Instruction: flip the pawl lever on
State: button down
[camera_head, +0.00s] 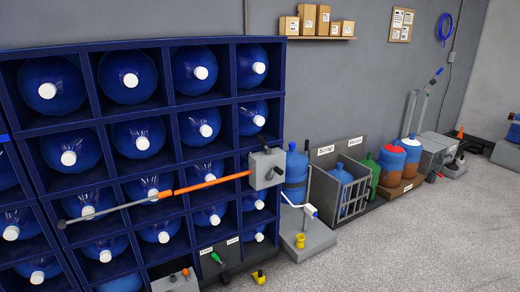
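A grey box (267,168) is fixed at the right edge of the blue bottle rack. A long orange and grey bar (208,184) runs left from the box across the rack, sloping down to a black end. No label shows which part is the pawl lever, and I cannot tell its on or off position. My gripper is not in view.
The blue rack (92,126) holds many large blue bottles with white caps. A small grey box with a red knob (185,272) and a green handle (216,258) are low in front. A bin labelled Scrap (340,178) stands right. The speckled floor (400,245) is open at the lower right.

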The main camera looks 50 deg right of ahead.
aim_at(259, 138)
jog(key=i, duration=0.95)
jog(key=u, duration=0.05)
